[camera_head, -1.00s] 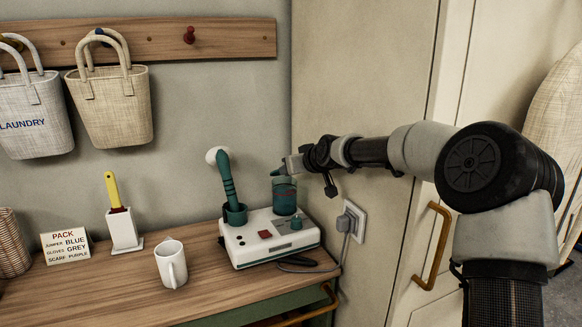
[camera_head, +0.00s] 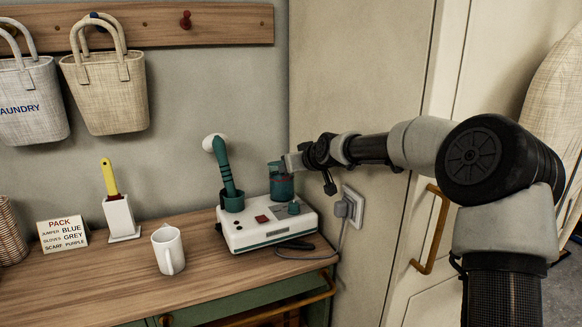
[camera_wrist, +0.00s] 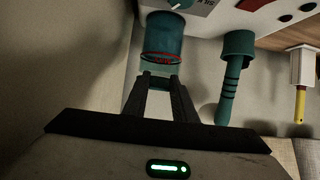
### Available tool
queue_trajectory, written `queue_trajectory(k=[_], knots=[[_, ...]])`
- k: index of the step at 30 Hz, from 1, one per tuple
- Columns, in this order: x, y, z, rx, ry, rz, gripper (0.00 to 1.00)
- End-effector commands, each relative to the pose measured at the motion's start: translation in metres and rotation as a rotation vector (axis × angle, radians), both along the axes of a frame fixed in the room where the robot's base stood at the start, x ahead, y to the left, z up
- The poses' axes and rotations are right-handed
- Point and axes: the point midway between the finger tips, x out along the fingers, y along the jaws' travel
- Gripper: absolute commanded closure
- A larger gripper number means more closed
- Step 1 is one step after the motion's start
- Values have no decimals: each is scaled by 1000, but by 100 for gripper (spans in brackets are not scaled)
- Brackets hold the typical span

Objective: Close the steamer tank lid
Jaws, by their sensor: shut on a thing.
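The steamer (camera_head: 268,232) is a white box with a red button and a green knob, standing at the right end of the bench. Its dark green cylindrical tank (camera_head: 281,188) stands upright at its back right. It also shows in the wrist view (camera_wrist: 163,36), with a reddish ring at the rim. My gripper (camera_head: 288,163) is at the top of the tank. In the wrist view my fingers (camera_wrist: 161,76) are close together on the pale green tank lid (camera_wrist: 158,68), which lies at the rim. I cannot tell whether the lid is fully seated.
The green steamer handle (camera_head: 226,170) stands in its holder left of the tank. A white mug (camera_head: 168,250), a yellow-handled brush in a white stand (camera_head: 120,218) and a packing sign (camera_head: 63,235) are farther left. A plug and socket (camera_head: 350,207) are close on the right.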

Motion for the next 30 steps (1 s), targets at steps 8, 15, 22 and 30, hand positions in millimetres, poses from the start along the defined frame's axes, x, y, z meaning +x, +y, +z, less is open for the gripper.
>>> queue_trajectory(k=[8, 15, 22, 30], knots=[[-2, 2, -5, -1, 10, 4, 56], [-4, -2, 1, -1, 4, 1, 56], [-35, -19, 22, -1, 4, -1, 56], [-82, -42, 50, -1, 6, -2, 56]])
